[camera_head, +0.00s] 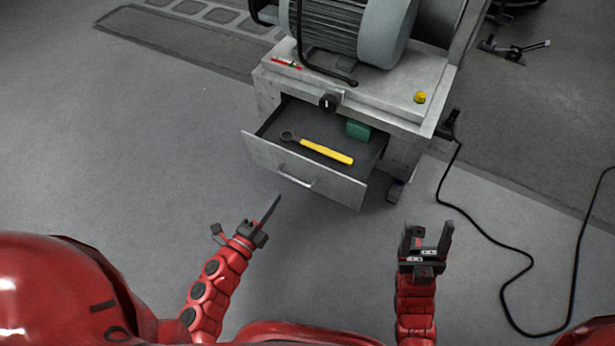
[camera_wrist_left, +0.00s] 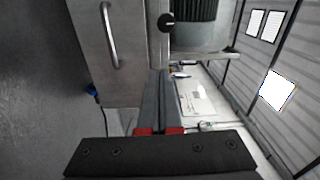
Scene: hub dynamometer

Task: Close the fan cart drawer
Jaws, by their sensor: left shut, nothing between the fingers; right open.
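The fan cart (camera_head: 385,98) is a grey metal cart with a large motor-like fan unit on top. Its drawer (camera_head: 300,173) is pulled open toward me, with a bar handle (camera_head: 297,177) on its front. A yellow-handled wrench (camera_head: 325,151) and a green box (camera_head: 358,130) lie inside. My left gripper (camera_head: 270,212) is shut and empty, in front of the drawer and apart from it. The handle also shows in the left wrist view (camera_wrist_left: 109,36), beyond the shut fingers (camera_wrist_left: 159,100). My right gripper (camera_head: 428,238) is open and empty, right of the drawer.
A black cable (camera_head: 490,228) winds over the floor on the right. A black knob (camera_head: 328,102) sits on the cart above the drawer, and a yellow button (camera_head: 420,97) on its top.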

